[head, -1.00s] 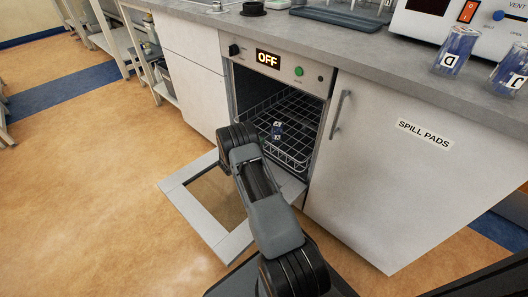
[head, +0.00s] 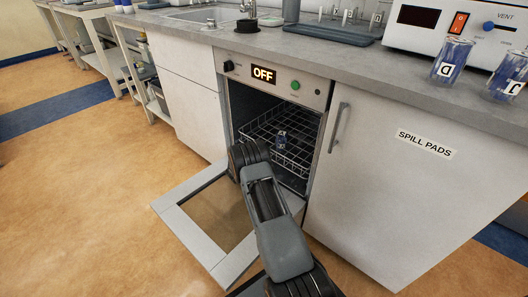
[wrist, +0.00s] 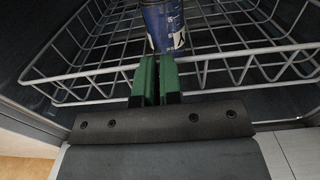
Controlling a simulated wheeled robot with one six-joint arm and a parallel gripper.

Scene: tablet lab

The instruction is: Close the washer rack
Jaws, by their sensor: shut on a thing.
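The washer rack (head: 296,163) is a pale wire basket inside the washer (head: 309,88), whose drop-down door (head: 183,226) is open. In the wrist view the rack's top front wire (wrist: 80,77) runs across at the fingertips. My gripper (wrist: 157,62) has its two green fingers close together on the middle of that wire, shut on the rack. In the head view my arm hides the gripper and part of the rack.
The washer panel reads OFF (head: 264,74). A cabinet marked SPILL PADS (head: 375,190) stands to the right. The counter (head: 340,60) above holds blue vessels D (head: 451,62) and J (head: 509,78). Floor is clear at the left.

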